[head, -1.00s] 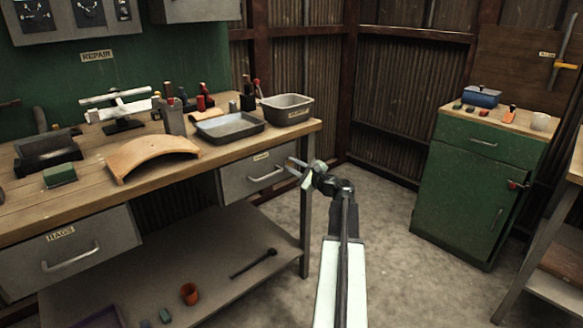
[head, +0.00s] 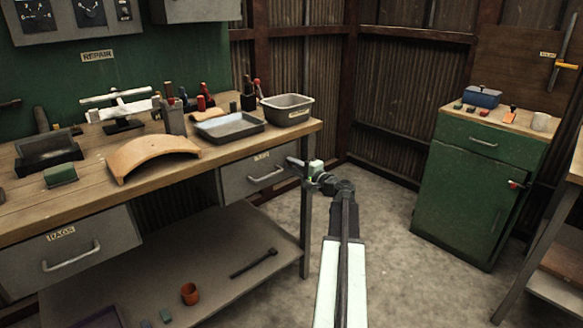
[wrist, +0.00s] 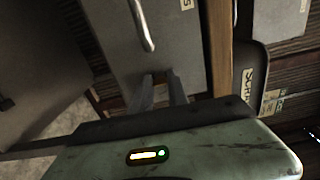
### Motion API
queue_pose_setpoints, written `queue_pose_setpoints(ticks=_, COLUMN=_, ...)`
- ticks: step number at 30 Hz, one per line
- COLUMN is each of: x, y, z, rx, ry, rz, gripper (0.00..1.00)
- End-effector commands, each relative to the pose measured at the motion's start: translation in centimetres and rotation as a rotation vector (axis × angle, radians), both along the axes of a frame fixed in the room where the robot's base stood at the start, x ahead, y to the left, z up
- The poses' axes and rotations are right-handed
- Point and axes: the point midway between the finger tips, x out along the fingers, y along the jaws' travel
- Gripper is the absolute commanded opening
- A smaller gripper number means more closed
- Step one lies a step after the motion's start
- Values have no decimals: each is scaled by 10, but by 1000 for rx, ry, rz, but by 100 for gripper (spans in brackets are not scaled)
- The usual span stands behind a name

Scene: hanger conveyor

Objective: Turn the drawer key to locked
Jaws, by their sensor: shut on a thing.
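The grey drawer (head: 240,181) with a bar handle hangs under the right end of the workbench. My gripper (head: 291,162) is at the right side of its front, near the bench leg. In the wrist view the two fingers (wrist: 161,78) reach the drawer front (wrist: 120,35), to the right of and below the handle (wrist: 141,25). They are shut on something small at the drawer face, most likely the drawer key. The key itself is hidden between the fingers, so its angle cannot be seen.
The workbench (head: 230,150) carries a grey tray (head: 228,127), a bin (head: 287,110) and a curved tan piece (head: 152,155). Its right leg (head: 306,215) stands close to my gripper. A green cabinet (head: 468,195) stands at right. The floor between is clear.

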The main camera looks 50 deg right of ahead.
Motion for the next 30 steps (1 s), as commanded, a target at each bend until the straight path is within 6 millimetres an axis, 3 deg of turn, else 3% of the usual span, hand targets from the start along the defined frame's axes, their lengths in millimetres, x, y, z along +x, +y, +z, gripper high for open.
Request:
queue_pose_setpoints(ticks=19, x=0, y=1, z=-1, rx=-50, ry=5, rz=3, gripper=0)
queue_pose_setpoints(ticks=20, x=0, y=1, z=-1, rx=-50, ry=5, rz=3, gripper=25)
queue_pose_setpoints(ticks=22, x=0, y=1, z=-1, rx=-49, ry=4, rz=2, gripper=42)
queue_pose_setpoints(ticks=30, x=-1, y=0, z=0, rx=-48, ry=4, rz=0, gripper=42)
